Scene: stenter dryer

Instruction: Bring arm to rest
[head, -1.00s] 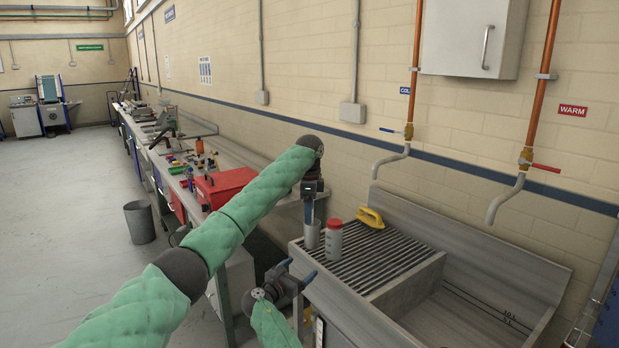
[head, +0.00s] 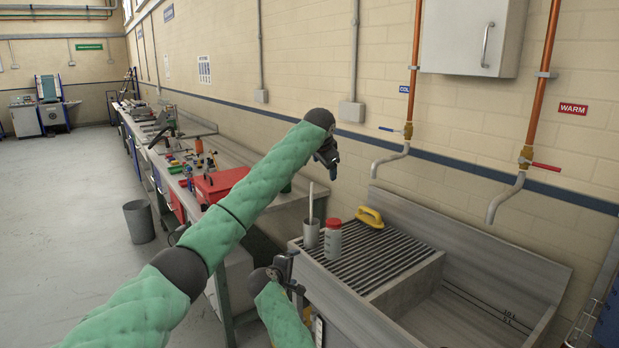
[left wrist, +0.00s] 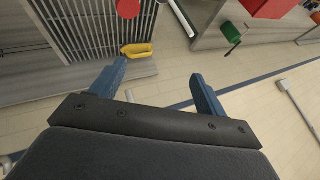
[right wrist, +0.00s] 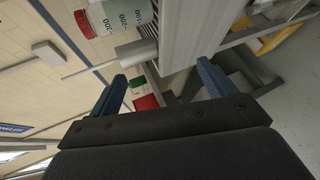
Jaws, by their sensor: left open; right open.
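My left gripper (head: 331,172) is open and empty, raised above the drainboard beside the wall; its spread blue fingers also show in the left wrist view (left wrist: 160,70). My right gripper (head: 291,272) is open and empty, low at the left front of the sink unit; its parted fingers show in the right wrist view (right wrist: 160,72). A metal cup (head: 311,235) with a thin pale rod (head: 311,203) stands upright on the slatted drainboard (head: 385,262). A red-capped bottle (head: 333,242) stands just right of it. Neither gripper touches them.
A yellow-handled tool (head: 370,217) lies behind the bottle. The sink basin (head: 470,310) is at right, below taps (head: 393,160) and a wall cabinet (head: 470,38). A bench with a red box (head: 222,184) runs along the wall. A bin (head: 139,222) stands on open floor at left.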

